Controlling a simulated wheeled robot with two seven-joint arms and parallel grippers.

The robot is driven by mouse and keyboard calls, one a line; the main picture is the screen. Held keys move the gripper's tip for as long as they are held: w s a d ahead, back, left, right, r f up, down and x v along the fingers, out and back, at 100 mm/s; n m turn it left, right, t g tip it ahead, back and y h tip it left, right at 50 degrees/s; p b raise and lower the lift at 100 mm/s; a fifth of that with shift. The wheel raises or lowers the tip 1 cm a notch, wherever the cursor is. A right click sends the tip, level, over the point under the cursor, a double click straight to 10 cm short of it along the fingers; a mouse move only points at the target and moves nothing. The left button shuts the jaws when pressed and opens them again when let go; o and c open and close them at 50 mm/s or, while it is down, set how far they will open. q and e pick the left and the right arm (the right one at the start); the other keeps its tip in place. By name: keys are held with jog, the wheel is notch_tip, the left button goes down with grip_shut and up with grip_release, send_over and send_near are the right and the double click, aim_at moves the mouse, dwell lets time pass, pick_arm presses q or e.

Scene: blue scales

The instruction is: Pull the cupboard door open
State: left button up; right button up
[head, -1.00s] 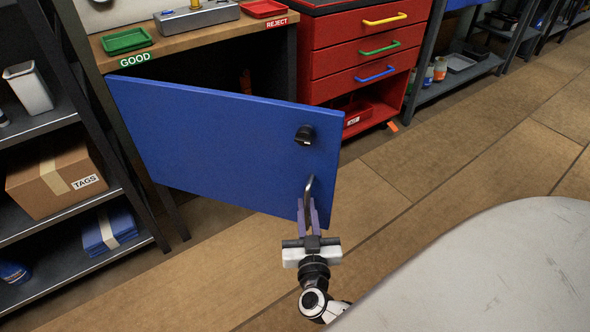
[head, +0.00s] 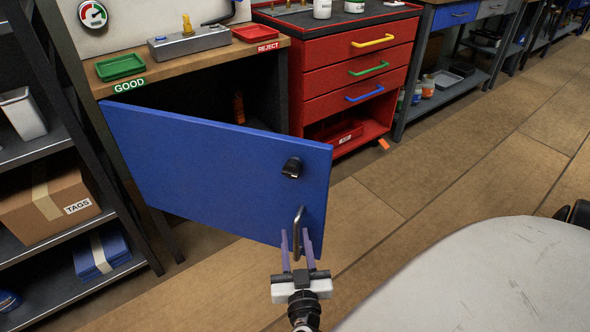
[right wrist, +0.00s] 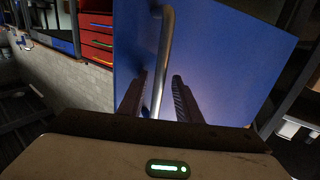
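The blue cupboard door (head: 215,165) stands swung well out from the cupboard under the wooden bench, with the dark inside (head: 262,110) showing behind it. It carries a black knob (head: 292,168) and a curved metal handle (head: 299,226) near its free edge. My right gripper (head: 296,240) is at the handle, its purple fingers spread apart. In the right wrist view, the handle (right wrist: 163,60) runs between the two fingers (right wrist: 158,95), with a clear gap on the right finger's side. My left gripper is not in view.
A dark shelf (head: 70,268) with a cardboard box (head: 45,205) stands left of the door. A red drawer cabinet (head: 345,85) stands right of the cupboard. A pale rounded surface (head: 480,285) fills the lower right. The wooden floor (head: 430,185) right of the door is clear.

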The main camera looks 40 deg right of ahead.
jog(key=p, duration=0.5)
send_near(293, 198)
jog(key=x, duration=0.5)
jog(key=shift+f, duration=0.35)
jog(key=shift+r, duration=0.4)
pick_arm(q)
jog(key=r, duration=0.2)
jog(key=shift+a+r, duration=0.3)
pick_arm(e)
jog(key=shift+f, duration=0.1)
